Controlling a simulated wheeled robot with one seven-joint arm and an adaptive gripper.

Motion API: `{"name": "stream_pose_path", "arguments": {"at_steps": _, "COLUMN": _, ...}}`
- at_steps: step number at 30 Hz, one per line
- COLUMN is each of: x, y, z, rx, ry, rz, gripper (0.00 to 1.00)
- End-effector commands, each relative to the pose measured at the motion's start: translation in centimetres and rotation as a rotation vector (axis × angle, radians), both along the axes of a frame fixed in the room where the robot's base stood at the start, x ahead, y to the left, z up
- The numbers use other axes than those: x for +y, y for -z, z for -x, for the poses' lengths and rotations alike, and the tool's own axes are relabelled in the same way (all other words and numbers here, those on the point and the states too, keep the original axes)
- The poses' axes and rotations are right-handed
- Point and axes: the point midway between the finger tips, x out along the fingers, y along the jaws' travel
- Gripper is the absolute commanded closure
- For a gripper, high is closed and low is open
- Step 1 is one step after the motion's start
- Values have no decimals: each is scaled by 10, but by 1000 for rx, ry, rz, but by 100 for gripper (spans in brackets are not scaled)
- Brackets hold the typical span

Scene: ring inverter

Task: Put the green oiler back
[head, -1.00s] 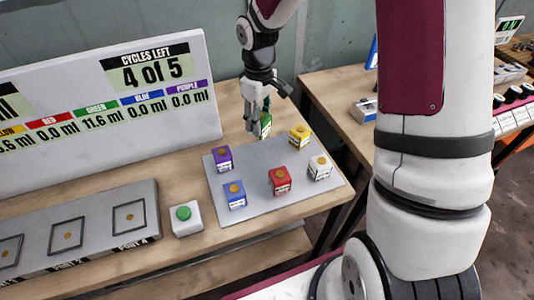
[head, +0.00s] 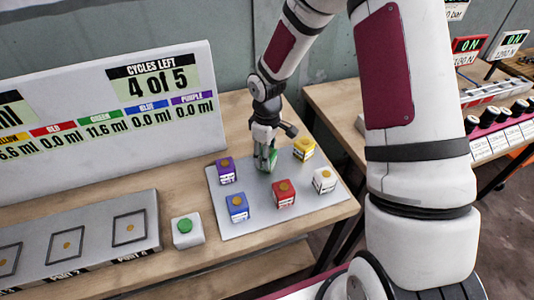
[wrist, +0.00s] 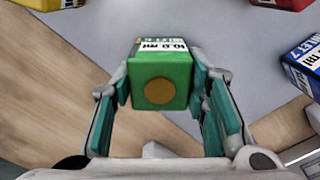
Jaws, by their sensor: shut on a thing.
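My gripper (head: 265,155) is shut on the green oiler (wrist: 160,82), with a finger pad on each side of it. The oiler is upright, with a round brass-coloured spot on its top and a white volume label on one side. In the head view the green oiler (head: 271,159) is partly hidden by the fingers. It is over the back part of the grey tray (head: 243,217), between the purple oiler (head: 226,170) and the yellow oiler (head: 304,149). I cannot tell whether it touches the tray.
The blue (head: 237,207), red (head: 284,194) and white (head: 324,180) oilers stand along the tray's front. A green button box (head: 187,231) and a port panel (head: 100,240) are to the left. The display board (head: 110,105) reads 4 of 5 cycles left.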

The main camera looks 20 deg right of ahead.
Motion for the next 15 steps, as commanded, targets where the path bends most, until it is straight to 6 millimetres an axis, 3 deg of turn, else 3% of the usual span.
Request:
{"name": "stream_pose_path", "arguments": {"at_steps": 10, "x": 0, "y": 3, "z": 0, "rx": -1, "ry": 1, "rz": 1, "gripper": 89}}
{"name": "stream_pose_path", "arguments": {"at_steps": 11, "x": 0, "y": 3, "z": 0, "rx": -1, "ry": 1, "rz": 1, "gripper": 52}}
{"name": "stream_pose_path", "arguments": {"at_steps": 13, "x": 0, "y": 2, "z": 0, "rx": -1, "ry": 1, "rz": 1, "gripper": 39}}
{"name": "stream_pose_path", "arguments": {"at_steps": 15, "x": 0, "y": 2, "z": 0, "rx": -1, "ry": 1, "rz": 1, "gripper": 39}}
